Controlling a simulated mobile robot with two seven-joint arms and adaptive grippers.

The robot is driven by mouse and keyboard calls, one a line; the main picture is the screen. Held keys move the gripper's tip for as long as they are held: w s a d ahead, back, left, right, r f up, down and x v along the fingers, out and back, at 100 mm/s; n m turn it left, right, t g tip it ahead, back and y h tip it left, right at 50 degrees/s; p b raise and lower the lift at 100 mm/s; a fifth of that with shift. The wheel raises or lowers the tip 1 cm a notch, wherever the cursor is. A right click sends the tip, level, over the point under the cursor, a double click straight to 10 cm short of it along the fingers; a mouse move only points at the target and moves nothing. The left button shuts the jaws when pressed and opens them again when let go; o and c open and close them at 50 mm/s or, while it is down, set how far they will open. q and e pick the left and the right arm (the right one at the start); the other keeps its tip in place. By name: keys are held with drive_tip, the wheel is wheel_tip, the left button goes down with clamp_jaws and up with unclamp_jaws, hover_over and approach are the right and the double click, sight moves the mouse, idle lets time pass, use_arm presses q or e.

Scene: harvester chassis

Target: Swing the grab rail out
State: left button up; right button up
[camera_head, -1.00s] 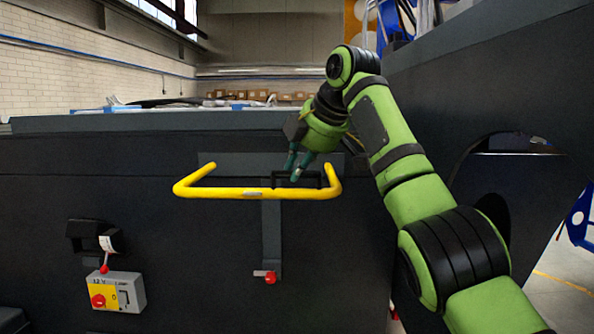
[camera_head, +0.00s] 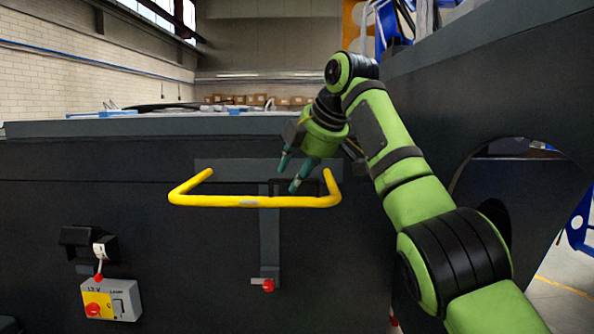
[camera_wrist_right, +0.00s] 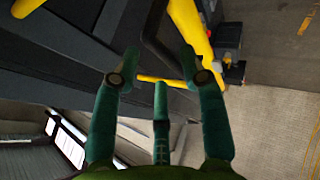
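The grab rail (camera_head: 255,201) is a yellow U-shaped bar at the dark chassis wall in the head view. Its long bar runs level and its two short ends point back to the wall. Yellow bars also show in the right wrist view (camera_wrist_right: 191,28), beyond the fingers. My right gripper (camera_head: 290,174) is just above and behind the long bar, right of its middle, with its fingers pointing down. Its fingers are spread in the right wrist view (camera_wrist_right: 158,72), with nothing held between them. Whether a finger touches the rail is unclear. My left gripper is out of view.
Below the rail, a grey bracket (camera_head: 269,235) runs down to a small red knob (camera_head: 268,286). A switch box (camera_head: 111,299) with a red knob is at lower left. A dark wall with a round opening (camera_head: 520,190) stands on the right.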

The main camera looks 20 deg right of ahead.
drive_tip(key=shift+s+r, duration=0.1)
drive_tip(key=v, duration=1.2)
drive_tip(key=shift+a, duration=0.1)
